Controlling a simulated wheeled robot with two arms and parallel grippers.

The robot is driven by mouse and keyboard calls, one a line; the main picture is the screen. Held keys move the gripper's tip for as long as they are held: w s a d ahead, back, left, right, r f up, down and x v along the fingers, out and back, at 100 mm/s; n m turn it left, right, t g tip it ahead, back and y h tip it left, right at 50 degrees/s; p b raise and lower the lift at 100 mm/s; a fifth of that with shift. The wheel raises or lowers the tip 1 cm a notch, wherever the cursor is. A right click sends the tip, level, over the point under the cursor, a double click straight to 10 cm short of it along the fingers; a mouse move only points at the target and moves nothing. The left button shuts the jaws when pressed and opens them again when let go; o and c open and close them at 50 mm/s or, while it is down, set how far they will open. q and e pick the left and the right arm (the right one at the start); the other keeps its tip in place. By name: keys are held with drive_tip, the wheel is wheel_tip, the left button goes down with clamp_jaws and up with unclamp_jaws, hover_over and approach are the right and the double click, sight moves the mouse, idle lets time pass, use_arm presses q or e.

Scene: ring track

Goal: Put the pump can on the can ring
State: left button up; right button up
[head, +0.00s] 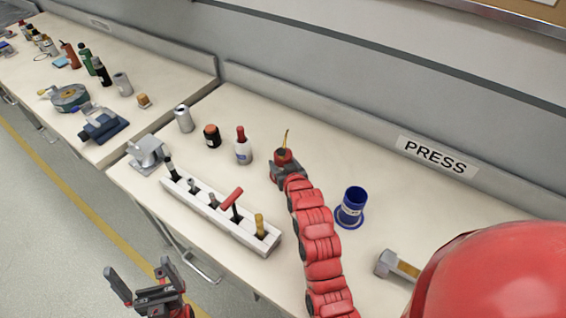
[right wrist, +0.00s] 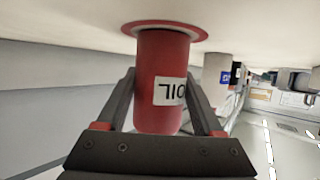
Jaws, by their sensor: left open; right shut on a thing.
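The pump can is a red can with a thin brass spout (head: 284,151), upright on the bench in the head view. In the right wrist view, which is upside down, the can (right wrist: 160,60) carries a white "OIL" label. A flat red ring (right wrist: 200,33) lies on the bench at its base; the can's foot is over it and looks set within it, with no clear gap. My right gripper (head: 285,168) is shut on the can, one finger each side. The ring is hidden in the head view. My left gripper (head: 158,290) is open and empty, off the bench's front edge.
Left of the can stand a red-topped bottle (head: 243,150), an orange-and-black jar (head: 212,136) and a silver can (head: 184,118). A white tool rack (head: 215,217) is in front. A blue cup (head: 353,200) on a blue ring and a hammer (head: 398,266) are right.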

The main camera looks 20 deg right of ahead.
drive_tip(key=o, duration=1.5)
drive_tip(key=shift+o, duration=0.2)
drive_tip(key=shift+s+r, duration=0.1)
drive_tip(key=b+v, duration=0.1)
drive_tip(key=v, duration=0.7)
drive_tip(key=shift+s+b, duration=0.1)
drive_tip(key=shift+b, duration=0.2)
drive_tip(key=s+p, duration=0.1)
drive_tip(key=s+r+p, duration=0.1)
drive_tip(key=shift+r+p, duration=0.25)
drive_tip(key=shift+p, duration=0.1)
drive_tip(key=shift+s+p, duration=0.55)
drive_tip(key=shift+s, duration=0.15)
